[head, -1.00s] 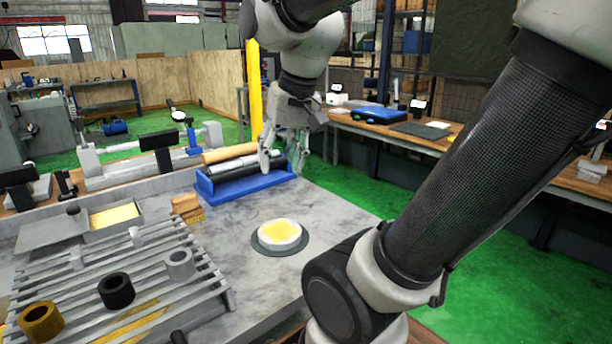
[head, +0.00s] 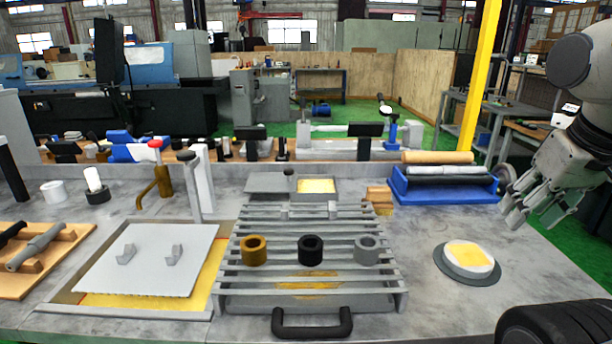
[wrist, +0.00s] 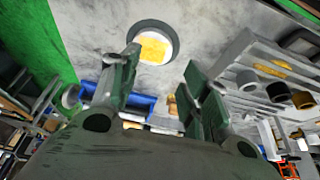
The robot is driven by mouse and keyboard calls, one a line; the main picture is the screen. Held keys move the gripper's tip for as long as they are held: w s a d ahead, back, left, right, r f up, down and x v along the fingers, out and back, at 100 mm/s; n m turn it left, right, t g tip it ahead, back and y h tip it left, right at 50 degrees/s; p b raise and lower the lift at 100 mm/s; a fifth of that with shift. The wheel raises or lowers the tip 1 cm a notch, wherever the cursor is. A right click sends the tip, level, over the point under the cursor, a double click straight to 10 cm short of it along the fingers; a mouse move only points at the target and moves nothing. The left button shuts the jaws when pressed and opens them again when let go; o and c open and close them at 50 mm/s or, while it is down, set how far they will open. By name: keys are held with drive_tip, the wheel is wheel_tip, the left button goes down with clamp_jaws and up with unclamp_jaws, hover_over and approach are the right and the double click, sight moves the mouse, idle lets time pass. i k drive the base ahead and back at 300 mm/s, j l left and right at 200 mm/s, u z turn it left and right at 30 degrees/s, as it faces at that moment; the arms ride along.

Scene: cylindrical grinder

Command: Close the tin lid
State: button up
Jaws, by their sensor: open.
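The tin (head: 318,194) is a small grey open box with yellow contents, behind the slatted rack in the head view. Its flat grey lid (head: 266,183) lies folded open on the tin's left side. My gripper (head: 522,217) is at the right of the head view, above the bench and well to the right of the tin. It is open and empty; its two fingers also show spread apart in the wrist view (wrist: 158,92). I cannot make out the tin clearly in the wrist view.
A slatted grey rack (head: 300,272) with three rings stands in front of the tin. A wooden brush (head: 379,197) and a blue roller tray (head: 445,190) lie to its right. A round dish with yellow contents (head: 468,254) sits front right. A grey lever post (head: 190,185) stands left.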

sight(286, 182)
drive_tip(key=j, duration=1.55)
